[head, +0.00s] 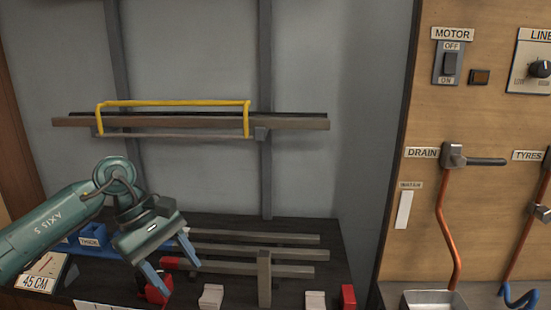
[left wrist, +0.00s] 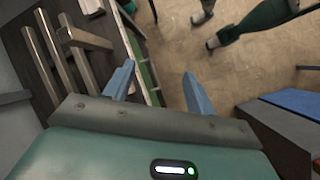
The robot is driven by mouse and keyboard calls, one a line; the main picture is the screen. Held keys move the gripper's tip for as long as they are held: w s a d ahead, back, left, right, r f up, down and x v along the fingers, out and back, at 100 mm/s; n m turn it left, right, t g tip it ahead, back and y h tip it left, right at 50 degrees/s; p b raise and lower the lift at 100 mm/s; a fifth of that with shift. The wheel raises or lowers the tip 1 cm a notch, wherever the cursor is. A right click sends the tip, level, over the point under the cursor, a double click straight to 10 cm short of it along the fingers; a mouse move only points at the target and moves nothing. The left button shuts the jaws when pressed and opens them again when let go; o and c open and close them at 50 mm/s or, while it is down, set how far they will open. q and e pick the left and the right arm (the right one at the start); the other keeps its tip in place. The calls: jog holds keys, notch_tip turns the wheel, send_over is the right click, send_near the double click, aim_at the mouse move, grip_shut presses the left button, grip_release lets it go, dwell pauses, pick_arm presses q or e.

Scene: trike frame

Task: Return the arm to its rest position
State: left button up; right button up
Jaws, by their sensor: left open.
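My left arm is green and comes in from the left in the head view. Its left gripper (head: 172,270) hangs in front of the workbench with its two blue fingers apart and nothing between them. The fingers also show apart and empty in the left wrist view (left wrist: 157,78), with floor and the bench edge beyond them. One fingertip appears near a red block (head: 157,288) in the head view; I cannot tell whether they touch. My right gripper is in neither view.
Behind is a wall rack with a yellow frame (head: 175,103). A wooden panel (head: 480,110) with switches and levers stands right.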

pick_arm(q)
jog(key=s+d+n+h, duration=0.4)
jog(key=d+n+h, duration=0.25)
jog(key=d, duration=0.25)
jog(key=s+d+n+h, duration=0.3)
jog(key=d+n+h, duration=0.3)
jog(key=d+h, duration=0.2)
jog(key=w+a+f+n+t+y+p, duration=0.1)
jog(key=a+f+n+t+y, duration=0.35)
jog(key=n+t, duration=0.8)
jog(key=a+f+n+t+y+p, duration=0.1)
jog(key=a+f+n+t+y, duration=0.35)
jog(key=n, duration=1.55)
jog(key=s+a+f+n+g+y, duration=0.2)
jog(key=s+f+n+y, duration=0.1)
jog(key=s+f+n, duration=0.3)
jog(key=s+a+f+n+g+y, duration=0.2)
jog(key=s+f+n, duration=0.5)
jog(key=f, duration=0.4)
jog(key=shift+a+f+n+g+y, duration=0.3)
jog(key=shift+g+y, duration=0.2)
jog(key=shift+y, duration=0.65)
